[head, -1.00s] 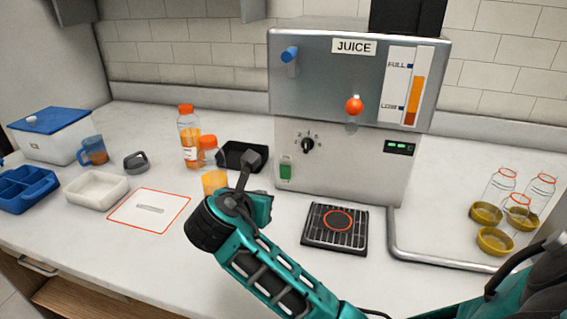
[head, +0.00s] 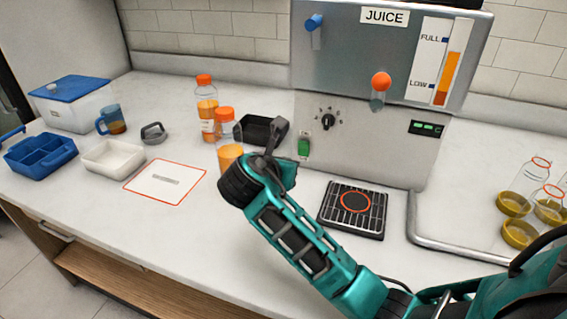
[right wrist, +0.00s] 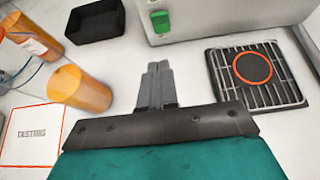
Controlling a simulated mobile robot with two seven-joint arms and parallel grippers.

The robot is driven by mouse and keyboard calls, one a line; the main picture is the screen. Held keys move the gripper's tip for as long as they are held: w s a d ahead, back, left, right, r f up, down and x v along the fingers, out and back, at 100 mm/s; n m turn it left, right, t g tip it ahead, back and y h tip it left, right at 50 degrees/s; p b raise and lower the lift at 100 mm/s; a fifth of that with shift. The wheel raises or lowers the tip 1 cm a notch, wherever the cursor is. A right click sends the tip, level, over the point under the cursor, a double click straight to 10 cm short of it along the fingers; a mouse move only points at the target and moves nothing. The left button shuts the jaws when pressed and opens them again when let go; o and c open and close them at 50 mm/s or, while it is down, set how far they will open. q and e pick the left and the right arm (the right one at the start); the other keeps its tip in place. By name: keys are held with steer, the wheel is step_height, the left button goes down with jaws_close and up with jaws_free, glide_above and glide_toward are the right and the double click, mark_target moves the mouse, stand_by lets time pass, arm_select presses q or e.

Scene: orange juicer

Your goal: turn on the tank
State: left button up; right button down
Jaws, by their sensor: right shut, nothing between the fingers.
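The tank is the metal juice machine (head: 345,75) labelled JUICE, at the back of the counter. Its front carries a green switch (head: 304,147), a black dial (head: 328,121), a blue knob (head: 314,22), an orange-topped tap (head: 380,83) and a level gauge (head: 445,62). The green switch also shows at the top of the right wrist view (right wrist: 160,21). My left gripper is not in view.
Orange-capped juice bottles (head: 207,108) and a black tray (head: 262,130) stand left of the machine. A drip grate (head: 354,208) lies in front of it.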

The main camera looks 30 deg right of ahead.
mark_target(301, 146)
steer(key=b+x, duration=0.1)
steer(key=x, duration=0.5)
steer(key=shift+f, duration=0.2)
steer(key=w+d, duration=0.1)
steer(key=w+d+b, duration=0.1)
steer(key=shift+w+d+r, duration=0.15)
steer(key=shift+d+r, duration=0.15)
steer(key=shift+d, duration=0.1)
steer(key=shift+w+d+r, duration=0.15)
steer(key=shift+w+d, duration=0.15)
steer(key=shift+d, duration=0.05)
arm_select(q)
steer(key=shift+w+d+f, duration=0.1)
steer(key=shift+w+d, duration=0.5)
arm_select(e)
steer(key=shift+w+r, duration=0.1)
